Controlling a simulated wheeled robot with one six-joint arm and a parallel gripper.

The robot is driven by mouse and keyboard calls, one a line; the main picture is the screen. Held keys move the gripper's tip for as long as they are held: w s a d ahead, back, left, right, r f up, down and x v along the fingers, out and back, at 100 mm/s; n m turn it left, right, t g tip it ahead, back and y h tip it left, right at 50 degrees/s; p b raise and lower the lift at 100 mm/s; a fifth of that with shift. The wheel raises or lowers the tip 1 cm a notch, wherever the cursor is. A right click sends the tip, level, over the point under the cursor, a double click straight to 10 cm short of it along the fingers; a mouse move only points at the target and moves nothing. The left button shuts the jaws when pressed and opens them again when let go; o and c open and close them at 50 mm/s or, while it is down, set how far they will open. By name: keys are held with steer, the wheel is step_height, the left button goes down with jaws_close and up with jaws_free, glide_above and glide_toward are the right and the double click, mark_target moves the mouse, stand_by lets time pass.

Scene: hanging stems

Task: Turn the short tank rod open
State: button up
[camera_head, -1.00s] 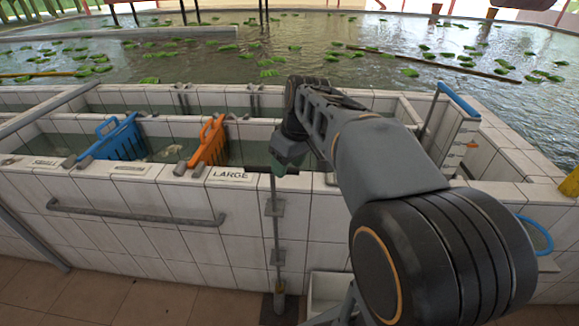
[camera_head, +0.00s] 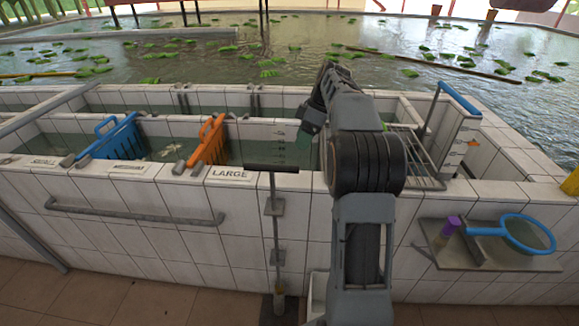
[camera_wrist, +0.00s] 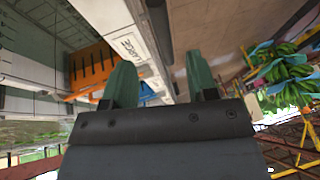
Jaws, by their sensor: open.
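A thin upright rod (camera_head: 276,225) with a dark T-shaped handle (camera_head: 271,168) stands against the front wall of the tiled tank, beside the LARGE label. Brackets hold it to the wall and its foot is near the floor. The handle's crossbar lies left to right in the head view. My gripper (camera_head: 305,140), with green fingers, is above and to the right of the handle, apart from it. In the wrist view my gripper (camera_wrist: 162,85) is open, with nothing clearly held between its fingers. I cannot pick out the handle there.
A blue rack (camera_head: 112,138) and an orange rack (camera_head: 208,140) stand in the left tank compartments. A rail (camera_head: 135,214) runs along the front wall. A wall shelf (camera_head: 485,258) at right holds a blue-rimmed net (camera_head: 527,234) and a purple-topped item (camera_head: 449,227).

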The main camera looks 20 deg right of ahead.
steer(key=x, duration=0.9)
steer(key=shift+a+f, duration=0.2)
steer(key=shift+f, duration=0.15)
steer(key=shift+c, duration=0.5)
jaws_close()
